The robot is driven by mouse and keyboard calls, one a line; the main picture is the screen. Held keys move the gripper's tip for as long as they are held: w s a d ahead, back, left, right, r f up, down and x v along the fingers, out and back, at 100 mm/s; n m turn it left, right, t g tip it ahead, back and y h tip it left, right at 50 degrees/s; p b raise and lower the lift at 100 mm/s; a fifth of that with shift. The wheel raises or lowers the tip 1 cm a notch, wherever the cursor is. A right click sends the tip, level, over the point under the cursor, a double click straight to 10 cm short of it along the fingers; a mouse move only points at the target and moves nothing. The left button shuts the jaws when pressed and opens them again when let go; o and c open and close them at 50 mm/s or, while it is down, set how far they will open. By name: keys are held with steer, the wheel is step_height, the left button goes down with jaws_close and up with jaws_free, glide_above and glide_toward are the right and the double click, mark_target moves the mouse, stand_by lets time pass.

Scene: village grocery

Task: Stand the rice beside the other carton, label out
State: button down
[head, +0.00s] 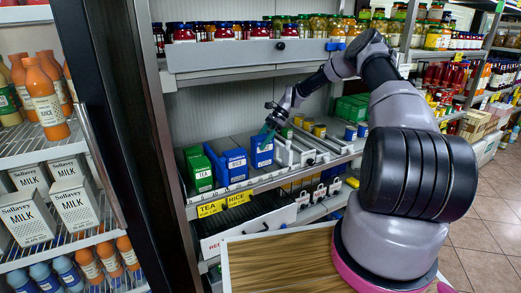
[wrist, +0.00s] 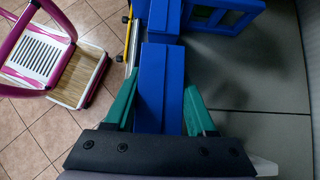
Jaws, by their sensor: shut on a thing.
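The rice carton (head: 262,155) is blue with a white label, upright in my gripper (head: 266,138). Its label faces out to the aisle in the head view. The other blue rice carton (head: 237,168) stands on the shelf just left of it, label out. I cannot tell whether the two touch or whether the held carton's base rests on the shelf. In the wrist view my gripper's green fingers (wrist: 161,108) are on both sides of the blue held carton (wrist: 151,85). The fingers hide part of its top in the head view.
Green tea cartons (head: 200,171) stand at the left of the shelf. Metal dividers (head: 293,153) and small tins (head: 319,131) are to the right. Yellow tags (head: 239,199) line the shelf edge. A jar shelf (head: 240,55) runs above.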

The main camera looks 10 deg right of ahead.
mark_target(252, 160)
steer(key=shift+w+a+f, duration=0.15)
steer(key=shift+w+f, duration=0.1)
steer(key=shift+f, duration=1.5)
steer(key=shift+c, duration=1.1)
jaws_free()
steer(key=shift+f, duration=0.15)
steer(key=v, duration=0.7)
steer(key=shift+r, duration=0.4)
steer(key=shift+d, duration=0.2)
